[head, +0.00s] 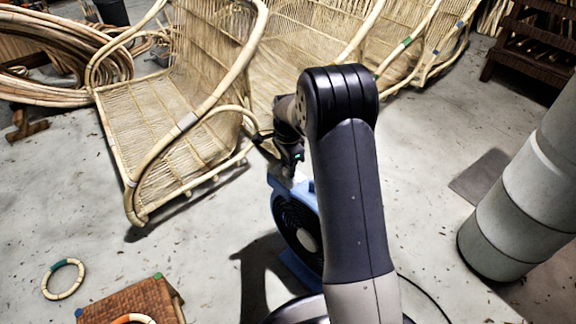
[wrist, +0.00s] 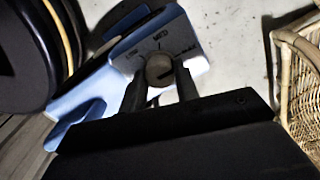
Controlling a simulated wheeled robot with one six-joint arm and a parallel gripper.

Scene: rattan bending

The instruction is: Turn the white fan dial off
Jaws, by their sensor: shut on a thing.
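The blue fan (head: 303,197) stands on the floor in the middle of the head view, partly hidden behind my arm. In the head view my gripper (head: 291,166) is at the fan's top; the dial is hard to make out there. A dark slot shows on the dial's lower part.
Rattan chairs (head: 165,105) stand close behind and left of the fan. A grey cylinder (head: 520,195) is at right. A woven box (head: 130,303) and a small ring (head: 63,279) lie at lower left. Open floor (head: 440,225) lies right of my arm.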

